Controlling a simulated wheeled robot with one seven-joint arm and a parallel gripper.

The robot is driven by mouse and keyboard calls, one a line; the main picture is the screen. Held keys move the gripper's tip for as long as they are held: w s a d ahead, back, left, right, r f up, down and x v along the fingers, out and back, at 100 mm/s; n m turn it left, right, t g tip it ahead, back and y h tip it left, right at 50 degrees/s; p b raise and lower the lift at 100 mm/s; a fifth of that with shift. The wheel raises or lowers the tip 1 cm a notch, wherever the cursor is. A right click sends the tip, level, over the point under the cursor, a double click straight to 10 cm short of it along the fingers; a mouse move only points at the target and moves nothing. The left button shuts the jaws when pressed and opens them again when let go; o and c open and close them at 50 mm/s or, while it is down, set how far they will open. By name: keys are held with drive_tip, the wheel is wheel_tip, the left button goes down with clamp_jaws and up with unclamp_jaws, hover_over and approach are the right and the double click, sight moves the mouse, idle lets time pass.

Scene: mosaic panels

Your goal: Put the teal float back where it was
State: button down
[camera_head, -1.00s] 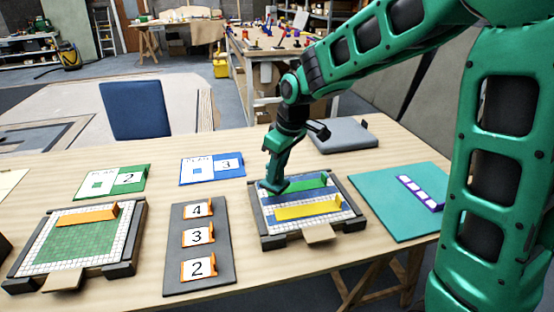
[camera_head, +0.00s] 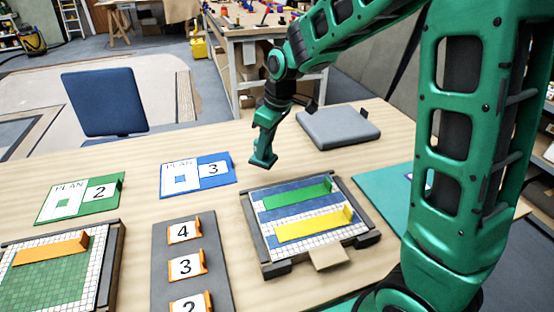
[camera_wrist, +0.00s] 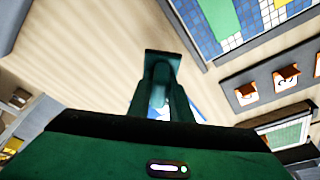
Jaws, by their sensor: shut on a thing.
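My gripper (camera_head: 265,143) points down over the table, just behind the back left corner of the right mosaic panel (camera_head: 262,250). It is shut on a small dark teal piece, which looks like the teal float (camera_head: 262,161). The float is at the fingertips, apart from the panel; its exact height above the table is hard to tell. In the wrist view, the float (camera_wrist: 162,54) shows beyond the fingers, which hide part of it. A green float (camera_head: 298,194) and a yellow float (camera_head: 312,226) lie on the right panel.
An orange float (camera_head: 50,248) lies on the left panel. Between the panels is a dark board with number cards (camera_head: 184,266). A grey slab (camera_head: 338,128) lies at the back; a teal mat (camera_head: 385,183) is partly hidden by my arm.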

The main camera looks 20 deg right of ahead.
drive_tip(key=w+d+f, duration=0.1)
drive_tip(key=d, duration=0.1)
drive_tip(key=w+d+f, duration=0.1)
drive_tip(key=d+f, duration=0.1)
drive_tip(key=w+d+f, duration=0.1)
drive_tip(key=w+d, duration=0.1)
drive_tip(key=shift+f, duration=2.15)
drive_tip(key=c, duration=1.6)
unclamp_jaws()
drive_tip(key=shift+f, duration=0.1)
